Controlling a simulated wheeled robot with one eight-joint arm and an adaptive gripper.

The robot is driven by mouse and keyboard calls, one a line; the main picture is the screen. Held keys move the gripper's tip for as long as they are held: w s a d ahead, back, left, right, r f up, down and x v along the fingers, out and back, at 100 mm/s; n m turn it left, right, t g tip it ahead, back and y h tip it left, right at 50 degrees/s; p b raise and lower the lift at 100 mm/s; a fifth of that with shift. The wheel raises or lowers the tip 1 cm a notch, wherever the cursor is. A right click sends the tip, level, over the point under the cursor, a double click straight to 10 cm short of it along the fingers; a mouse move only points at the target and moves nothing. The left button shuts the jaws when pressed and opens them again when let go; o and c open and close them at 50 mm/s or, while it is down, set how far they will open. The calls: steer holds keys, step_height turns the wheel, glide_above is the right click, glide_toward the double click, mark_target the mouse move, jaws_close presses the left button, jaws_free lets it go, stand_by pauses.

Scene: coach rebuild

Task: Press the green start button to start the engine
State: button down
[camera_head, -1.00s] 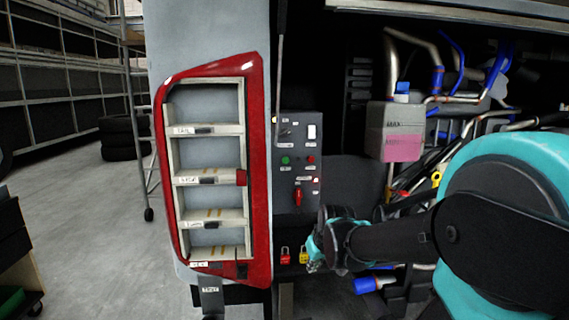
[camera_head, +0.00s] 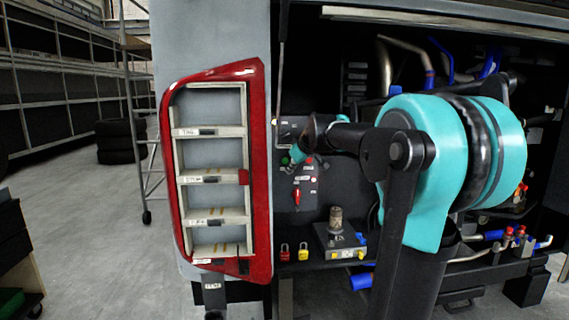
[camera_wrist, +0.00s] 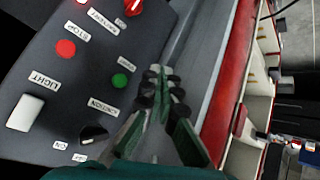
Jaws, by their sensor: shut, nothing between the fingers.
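The green start button (camera_wrist: 119,81) is on the dark control panel (camera_wrist: 55,85), which also shows in the head view (camera_head: 283,190). My gripper (camera_wrist: 160,73) is shut and empty. In the wrist view its fingertips appear just to the right of the green button, with a strip of panel showing between. I cannot tell how far the tips are from the panel surface. In the head view my gripper (camera_head: 297,155) is in front of the panel's upper part, covering some of it.
Near the green button are a red stop button (camera_wrist: 66,47), an ignition knob (camera_wrist: 94,133), a white light switch (camera_wrist: 25,113) and a red rotary switch (camera_head: 296,196). A red-framed shelf (camera_head: 262,120) stands left of the panel. Red (camera_head: 284,252) and yellow (camera_head: 303,251) padlocks are below.

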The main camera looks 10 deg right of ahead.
mark_target(287, 162)
steer(key=shift+w, duration=0.1)
steer(key=shift+w, duration=4.3)
steer(key=shift+w, duration=0.15)
steer(key=shift+w, duration=0.3)
steer(key=shift+w, duration=0.5)
steer(key=shift+s, duration=0.95)
